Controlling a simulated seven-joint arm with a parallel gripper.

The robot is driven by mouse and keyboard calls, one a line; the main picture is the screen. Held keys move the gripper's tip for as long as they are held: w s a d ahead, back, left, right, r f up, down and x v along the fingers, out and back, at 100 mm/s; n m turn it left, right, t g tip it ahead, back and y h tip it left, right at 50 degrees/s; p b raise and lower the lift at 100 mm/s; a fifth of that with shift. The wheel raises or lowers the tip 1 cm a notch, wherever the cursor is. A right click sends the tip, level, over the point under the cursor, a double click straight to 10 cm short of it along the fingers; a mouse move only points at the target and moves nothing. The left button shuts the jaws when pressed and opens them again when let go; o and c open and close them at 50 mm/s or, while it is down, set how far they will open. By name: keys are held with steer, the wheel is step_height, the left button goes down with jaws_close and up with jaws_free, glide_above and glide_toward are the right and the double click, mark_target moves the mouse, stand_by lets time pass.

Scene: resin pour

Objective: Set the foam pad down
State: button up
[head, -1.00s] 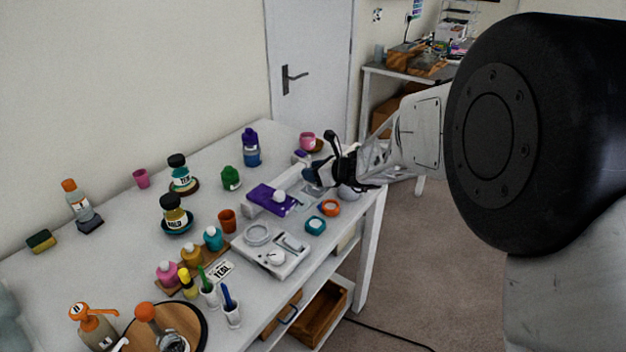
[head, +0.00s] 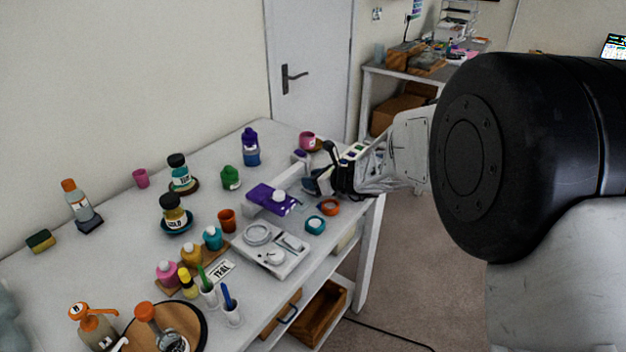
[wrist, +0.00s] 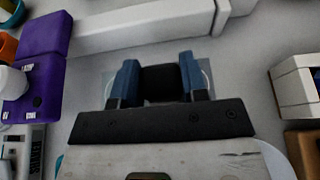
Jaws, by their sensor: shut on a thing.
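The foam pad (wrist: 160,82) is a small dark block between the two blue fingertips in the wrist view. My gripper (wrist: 160,88) is shut on it. A pale, see-through square sheet (wrist: 110,82) with a whitish round shape on it shows behind the fingers, on the white table (wrist: 250,50). I cannot tell whether the pad touches the sheet or hangs just above it. In the head view my gripper (head: 311,186) is low over the table's far right part, and the pad is not distinguishable there.
A long white bar (wrist: 140,27) lies just beyond the fingers. A purple device (head: 270,199) stands to the left, with a grey tray (head: 270,250) nearer. Teal (head: 316,225) and orange (head: 329,207) rings lie near the front edge. A white block (wrist: 295,85) stands at right.

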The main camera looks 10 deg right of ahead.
steer(key=shift+f, duration=0.7)
steer(key=o, duration=0.9)
steer(key=shift+s+f, duration=0.1)
steer(key=shift+r, duration=0.5)
steer(key=shift+d+r, duration=0.2)
steer(key=shift+r, duration=0.05)
steer(key=v, duration=1.1)
steer(key=shift+s+r, duration=0.2)
steer(key=shift+r, duration=0.1)
steer(key=shift+d+r, duration=0.1)
